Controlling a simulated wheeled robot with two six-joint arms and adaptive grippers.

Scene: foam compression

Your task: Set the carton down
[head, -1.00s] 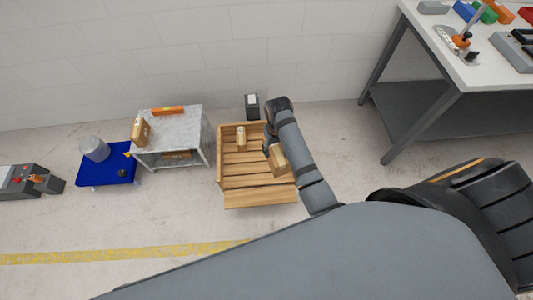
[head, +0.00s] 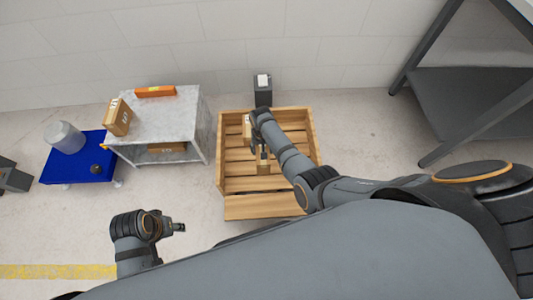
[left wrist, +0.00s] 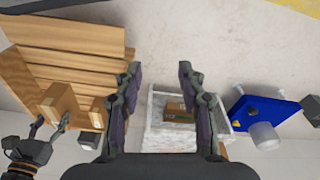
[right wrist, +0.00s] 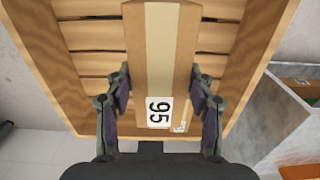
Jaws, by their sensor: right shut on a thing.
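My right gripper (right wrist: 160,95) is shut on a brown carton (right wrist: 152,50) with pale tape and a "95" label. The carton is over the slatted wooden crate (head: 264,206); I cannot tell whether it touches the slats. In the head view, my right arm partly hides the held carton (head: 263,165). The left wrist view also shows this carton (left wrist: 60,102) at the right gripper. A second carton (head: 247,127) stands at the crate's back and also shows in the left wrist view (left wrist: 97,108). My left gripper (left wrist: 159,72) is open and empty, left of the crate's front.
A grey cart (head: 190,110) left of the crate carries a carton (head: 117,117) and an orange item (head: 155,91), with another carton on its lower shelf. A blue platform (head: 72,165) holds a grey container (head: 64,137). A dark bin (head: 263,90) stands behind the crate.

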